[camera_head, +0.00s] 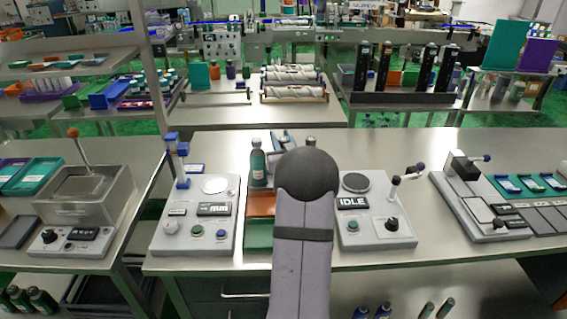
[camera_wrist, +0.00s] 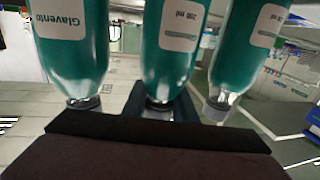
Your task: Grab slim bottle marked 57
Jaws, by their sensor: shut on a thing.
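In the wrist view three teal bottles with white labels hang upside down in the picture: a left one (camera_wrist: 68,50) reading "Glavento", a middle one (camera_wrist: 172,50) reading "200 ml", and a right one (camera_wrist: 245,50). No 57 can be read. My gripper (camera_wrist: 162,108) has its dark blue fingers closed around the neck end of the middle bottle. My gripper (camera_head: 286,141) is mostly hidden behind my wrist there.
A station with a round plate and green and blue buttons (camera_head: 198,225) stands at left. One reading IDLE (camera_head: 375,215) stands right of my arm. Red (camera_head: 261,204) and green (camera_head: 258,235) trays lie between them. Bare bench (camera_head: 400,150) shows behind the IDLE station.

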